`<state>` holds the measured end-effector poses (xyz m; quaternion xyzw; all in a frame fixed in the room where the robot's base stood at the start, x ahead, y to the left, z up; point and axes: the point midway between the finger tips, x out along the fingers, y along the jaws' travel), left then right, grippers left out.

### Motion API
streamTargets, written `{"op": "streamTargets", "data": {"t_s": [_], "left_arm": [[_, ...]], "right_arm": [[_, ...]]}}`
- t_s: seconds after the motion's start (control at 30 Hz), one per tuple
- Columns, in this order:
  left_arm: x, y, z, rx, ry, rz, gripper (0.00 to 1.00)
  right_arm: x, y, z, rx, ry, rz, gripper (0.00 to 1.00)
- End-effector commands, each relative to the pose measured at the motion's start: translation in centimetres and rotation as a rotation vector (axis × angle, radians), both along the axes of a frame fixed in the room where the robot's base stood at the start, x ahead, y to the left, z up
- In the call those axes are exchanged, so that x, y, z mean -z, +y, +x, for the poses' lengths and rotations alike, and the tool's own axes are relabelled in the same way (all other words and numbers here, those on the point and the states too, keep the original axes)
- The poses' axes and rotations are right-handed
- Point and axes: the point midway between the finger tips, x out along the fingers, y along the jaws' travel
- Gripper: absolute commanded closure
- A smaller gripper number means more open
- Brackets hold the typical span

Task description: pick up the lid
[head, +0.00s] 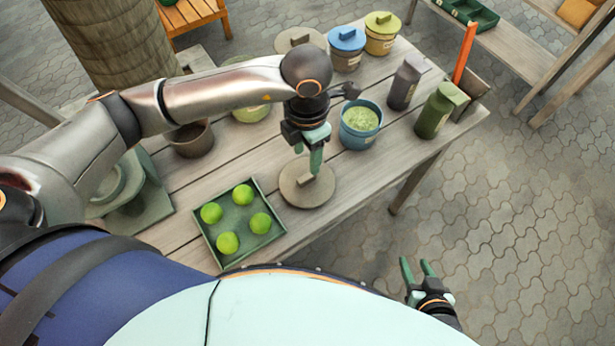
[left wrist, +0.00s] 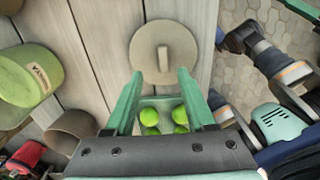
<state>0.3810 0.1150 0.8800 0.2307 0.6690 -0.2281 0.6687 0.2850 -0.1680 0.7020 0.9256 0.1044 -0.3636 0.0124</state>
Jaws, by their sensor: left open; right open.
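A round grey-beige lid (head: 300,195) with a bar handle lies flat on the table, to the right of a green tray. In the left wrist view the lid (left wrist: 146,62) is just beyond my fingertips, its handle upright in the picture and roughly in line with the gap. My left gripper (head: 316,160) points down over the lid, open and empty. In the left wrist view its two green fingers (left wrist: 160,74) are spread apart. In the head view the gripper covers part of the lid. My right gripper (head: 418,268) is open and empty, off the table at the lower right.
The green tray (head: 203,232) holds several limes. An open blue pot (head: 360,138) with green contents stands behind and right of the lid.

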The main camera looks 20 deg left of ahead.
Motion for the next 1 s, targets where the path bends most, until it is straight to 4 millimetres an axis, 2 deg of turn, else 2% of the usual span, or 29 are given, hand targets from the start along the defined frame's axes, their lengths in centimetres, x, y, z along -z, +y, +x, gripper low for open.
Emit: {"op": "streamTargets", "data": {"t_s": [0.1, 0.27, 0.57, 0.87, 1.0], "left_arm": [[1.4, 0.0, 0.0, 0.0, 0.001, -0.002, 0.45], [2.5, -0.1, -0.2, 0.001, 0.003, -0.002, 0.45], [6.6, -0.2, -0.7, 0.001, 0.003, -0.003, 0.45], [7.0, -0.2, -0.6, 0.002, 0.0, -0.004, 0.45], [7.0, -0.2, -0.6, 0.002, 0.0, -0.004, 0.61]], "right_arm": [[-0.1, 0.0, 0.0, 0.0, 0.0, 0.0, 0.53], [-0.2, 0.0, 0.0, 0.0, 0.001, 0.0, 0.53], [-0.7, 0.0, 0.0, 0.0, 0.0, 0.0, 0.53], [-0.7, 0.0, 0.1, 0.0, -0.001, 0.0, 0.53], [-0.7, 0.0, 0.1, 0.0, -0.002, 0.0, 0.53]]}}
